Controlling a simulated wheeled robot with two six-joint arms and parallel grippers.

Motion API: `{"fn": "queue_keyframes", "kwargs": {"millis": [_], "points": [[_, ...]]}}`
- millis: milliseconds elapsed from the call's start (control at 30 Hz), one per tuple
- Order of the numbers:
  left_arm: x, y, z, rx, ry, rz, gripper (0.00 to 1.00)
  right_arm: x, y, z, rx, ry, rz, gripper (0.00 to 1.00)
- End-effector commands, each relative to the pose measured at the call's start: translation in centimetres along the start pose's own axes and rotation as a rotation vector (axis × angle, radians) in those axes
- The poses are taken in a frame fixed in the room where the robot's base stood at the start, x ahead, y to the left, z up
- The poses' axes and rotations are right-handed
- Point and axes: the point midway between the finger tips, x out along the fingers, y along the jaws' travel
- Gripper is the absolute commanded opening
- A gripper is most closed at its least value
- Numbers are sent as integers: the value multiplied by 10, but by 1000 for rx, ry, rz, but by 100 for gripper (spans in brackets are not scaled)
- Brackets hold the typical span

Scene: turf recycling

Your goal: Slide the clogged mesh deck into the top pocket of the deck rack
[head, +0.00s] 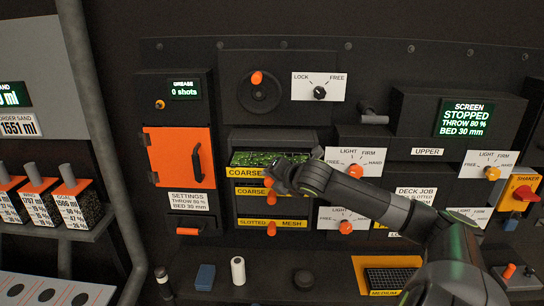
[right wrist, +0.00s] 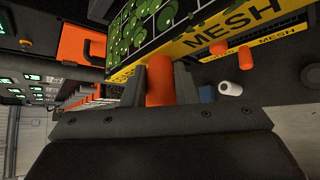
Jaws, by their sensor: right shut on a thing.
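The clogged mesh deck (head: 262,158) has a dark grid full of green bits and a yellow front strip reading COARSE. It lies at the top opening of the dark deck rack (head: 290,212), and its green surface shows from above. I cannot tell how far in it sits. My right gripper (head: 272,180) is shut on its orange handle, partly hiding the strip. In the right wrist view the handle (right wrist: 158,80) stands between the two fingers, below the deck's yellow MESH strip (right wrist: 215,40). My left gripper is not in view.
Below are another COARSE deck (head: 248,192) and a SLOTTED MESH deck (head: 270,224), both with orange knobs. An orange door (head: 172,155) is left of the rack; clamp dials (head: 355,170) are right. A white roll (head: 238,271) and a MEDIUM deck (head: 390,278) lie on the bench.

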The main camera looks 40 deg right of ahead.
Motion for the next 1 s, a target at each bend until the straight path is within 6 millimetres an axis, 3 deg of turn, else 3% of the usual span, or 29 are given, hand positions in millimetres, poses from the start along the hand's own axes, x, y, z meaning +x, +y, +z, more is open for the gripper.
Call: {"fn": "queue_keyframes", "kwargs": {"millis": [1000], "points": [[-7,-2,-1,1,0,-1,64,-1,3,2,-4,-3,4,0]]}}
